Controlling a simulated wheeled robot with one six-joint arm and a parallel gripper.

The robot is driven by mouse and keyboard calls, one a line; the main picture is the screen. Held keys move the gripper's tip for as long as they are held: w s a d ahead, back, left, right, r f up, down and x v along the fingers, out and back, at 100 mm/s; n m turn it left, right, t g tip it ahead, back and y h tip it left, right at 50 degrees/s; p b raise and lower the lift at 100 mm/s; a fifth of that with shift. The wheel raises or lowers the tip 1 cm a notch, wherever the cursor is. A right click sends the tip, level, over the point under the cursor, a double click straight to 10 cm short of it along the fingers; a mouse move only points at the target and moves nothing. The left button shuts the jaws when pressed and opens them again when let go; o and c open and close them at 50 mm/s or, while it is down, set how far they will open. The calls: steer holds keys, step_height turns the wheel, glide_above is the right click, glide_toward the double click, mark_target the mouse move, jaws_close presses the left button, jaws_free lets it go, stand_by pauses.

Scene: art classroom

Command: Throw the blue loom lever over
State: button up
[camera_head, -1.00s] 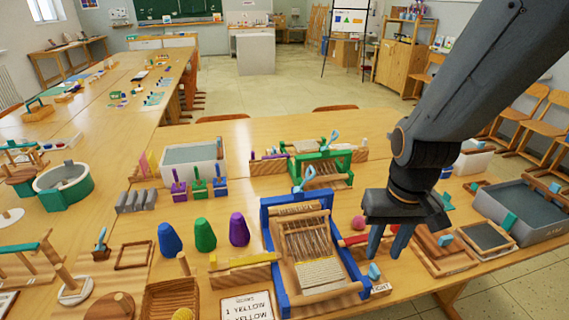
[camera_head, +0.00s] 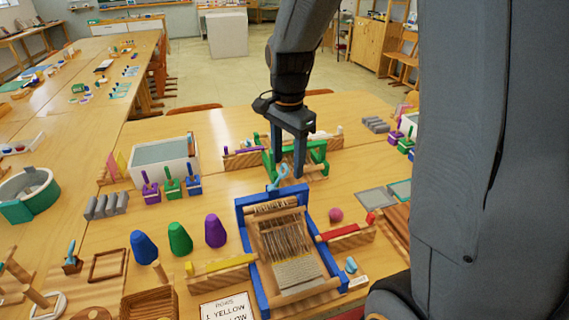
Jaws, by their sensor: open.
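The blue loom (camera_head: 243,228) stands upright on the table, with pale threads strung across its wooden middle. Its light-blue lever (camera_head: 277,178) sticks up from the far top edge and ends in a loop. My gripper (camera_head: 288,169) points down just behind the lever, open, with its two dark fingers apart. The fingertips look very close to the lever's loop; I cannot tell whether they touch it. The green loom (camera_head: 319,156) stands behind the gripper, partly hidden by the fingers.
Purple (camera_head: 215,231), green (camera_head: 180,239) and blue (camera_head: 144,247) cones stand left of the loom. A yellow bar (camera_head: 223,265) and a red bar (camera_head: 344,232) flank it. A pink ball (camera_head: 336,215) lies to the right. My arm hides the right side.

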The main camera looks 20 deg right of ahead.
mark_target(285, 166)
steer(key=w+m, duration=0.1)
steer(key=w+r+m, duration=0.2)
steer(key=m, duration=0.1)
steer(key=shift+w+d+p, duration=0.15)
steer(key=shift+w+p, duration=0.1)
steer(key=shift+p, duration=0.15)
steer(key=shift+f+p, duration=0.95)
steer(key=shift+f, duration=2.85)
jaws_close()
